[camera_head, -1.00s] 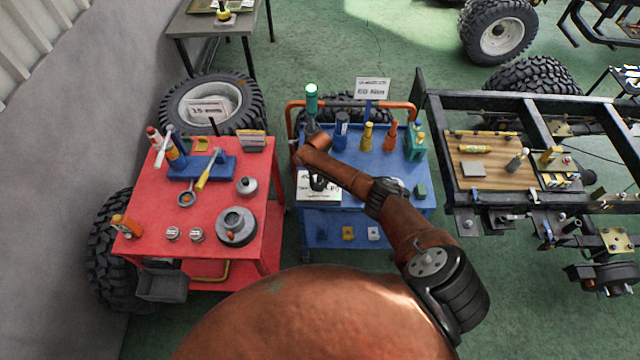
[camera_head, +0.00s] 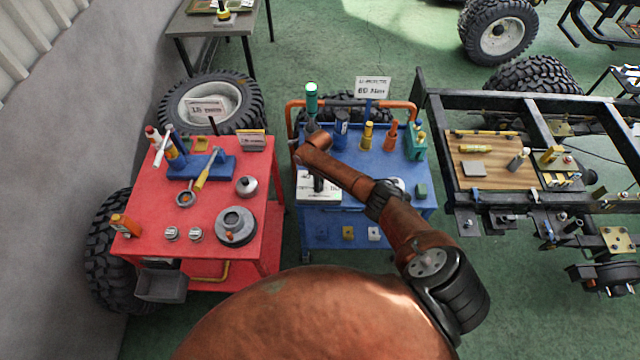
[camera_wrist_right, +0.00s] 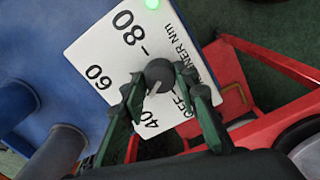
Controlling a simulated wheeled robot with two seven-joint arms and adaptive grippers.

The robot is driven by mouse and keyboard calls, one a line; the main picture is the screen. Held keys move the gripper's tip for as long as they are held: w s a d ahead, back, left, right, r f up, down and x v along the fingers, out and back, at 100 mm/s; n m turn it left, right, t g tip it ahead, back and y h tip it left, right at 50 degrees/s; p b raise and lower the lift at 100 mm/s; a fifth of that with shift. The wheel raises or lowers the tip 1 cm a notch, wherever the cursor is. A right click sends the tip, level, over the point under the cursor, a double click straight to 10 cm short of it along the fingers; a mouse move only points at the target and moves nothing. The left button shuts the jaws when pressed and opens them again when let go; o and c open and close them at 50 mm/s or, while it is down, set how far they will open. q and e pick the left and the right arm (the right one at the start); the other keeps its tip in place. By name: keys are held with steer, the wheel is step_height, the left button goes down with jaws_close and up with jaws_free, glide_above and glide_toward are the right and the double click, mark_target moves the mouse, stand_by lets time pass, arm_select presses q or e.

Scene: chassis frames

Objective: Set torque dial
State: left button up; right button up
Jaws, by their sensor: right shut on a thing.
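The torque dial is a dark round knob (camera_wrist_right: 160,74) on a white scale plate (camera_wrist_right: 105,55) in the right wrist view. The plate is marked OFF, 40, 60 and 80. A pale line on the knob points down-left, roughly toward the 40 side; its exact setting is hard to tell. My right gripper (camera_wrist_right: 160,84) is shut on the knob, one finger on each side. In the head view my right gripper (camera_head: 318,184) is over the white plate (camera_head: 329,194) on the blue cart, and hides the knob. My left gripper is not in view.
A green light (camera_wrist_right: 152,4) glows at the plate's edge. A sign (camera_head: 373,88) behind the blue cart (camera_head: 345,172) reads 60 Nm. The red cart (camera_head: 215,200) with tools stands left.

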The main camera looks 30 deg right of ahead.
steer(key=n, duration=0.4)
steer(key=n+b, duration=0.1)
steer(key=n, duration=0.1)
steer(key=shift+s+f, duration=0.35)
steer(key=shift+s, duration=0.05)
steer(key=n+b, duration=0.1)
steer(key=n, duration=0.5)
steer(key=shift+n+b, duration=0.3)
steer(key=o, duration=0.9)
steer(key=shift+r, duration=0.1)
steer(key=shift+o, duration=1.2)
steer(key=shift+w+r, duration=0.15)
steer(key=shift+w, duration=0.1)
steer(key=shift+r, duration=0.1)
steer(key=shift+r, duration=0.3)
step_height(320, 180, up, 11)
